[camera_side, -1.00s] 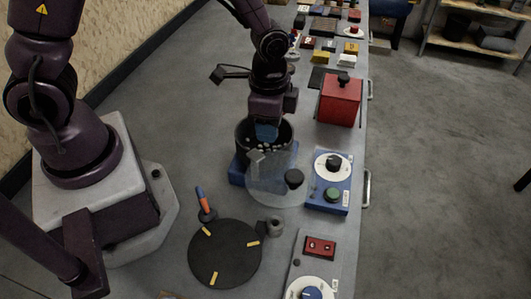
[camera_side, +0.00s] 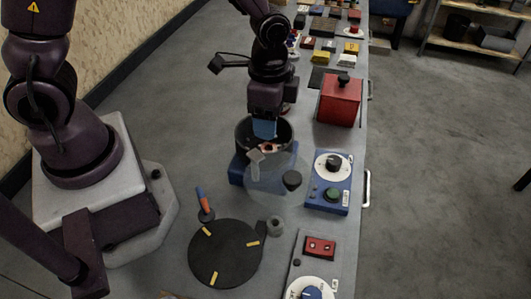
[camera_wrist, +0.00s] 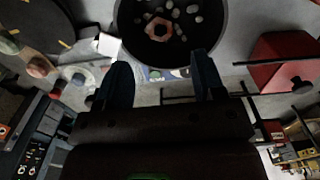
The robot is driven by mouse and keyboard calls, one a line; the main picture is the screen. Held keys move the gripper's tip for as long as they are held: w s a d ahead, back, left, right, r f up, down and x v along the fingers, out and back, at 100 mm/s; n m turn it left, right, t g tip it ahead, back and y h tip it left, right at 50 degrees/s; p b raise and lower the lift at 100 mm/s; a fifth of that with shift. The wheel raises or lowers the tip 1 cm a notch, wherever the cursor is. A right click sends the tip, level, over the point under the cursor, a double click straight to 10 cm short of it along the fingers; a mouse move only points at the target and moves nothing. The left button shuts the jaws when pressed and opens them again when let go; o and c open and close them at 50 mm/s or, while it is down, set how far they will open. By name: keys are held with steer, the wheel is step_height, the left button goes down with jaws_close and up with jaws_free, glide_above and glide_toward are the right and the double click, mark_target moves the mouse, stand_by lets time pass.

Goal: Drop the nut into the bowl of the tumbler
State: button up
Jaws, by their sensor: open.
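The tumbler has a dark round bowl (camera_side: 241,137) on a blue base (camera_side: 236,172). The copper-brown hex nut (camera_wrist: 160,28) shows within the bowl (camera_wrist: 222,28) among pale pebbles in the wrist view. It also shows as a small reddish ring in the side view (camera_side: 267,148). My gripper (camera_side: 264,134) is right above the bowl, with blue fingers. In the wrist view the fingers (camera_wrist: 162,72) are spread apart with nothing between them. A clear lid with a black knob (camera_side: 292,180) stands at the bowl's front side.
A red box with a black knob (camera_side: 340,100) and a blue dial unit (camera_side: 330,182) stand to the right. Several small items fill the far table.

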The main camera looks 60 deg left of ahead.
step_height(320, 180, up, 10)
stand_by(0.3)
steer(key=shift+r, duration=0.1)
steer(key=s+a+r+n+t, duration=0.5)
steer(key=s+r+n, duration=0.3)
steer(key=s+r, duration=0.2)
steer(key=shift+s+a+n+t, duration=0.3)
steer(key=shift+s+a, duration=0.25)
steer(key=shift+s, duration=0.55)
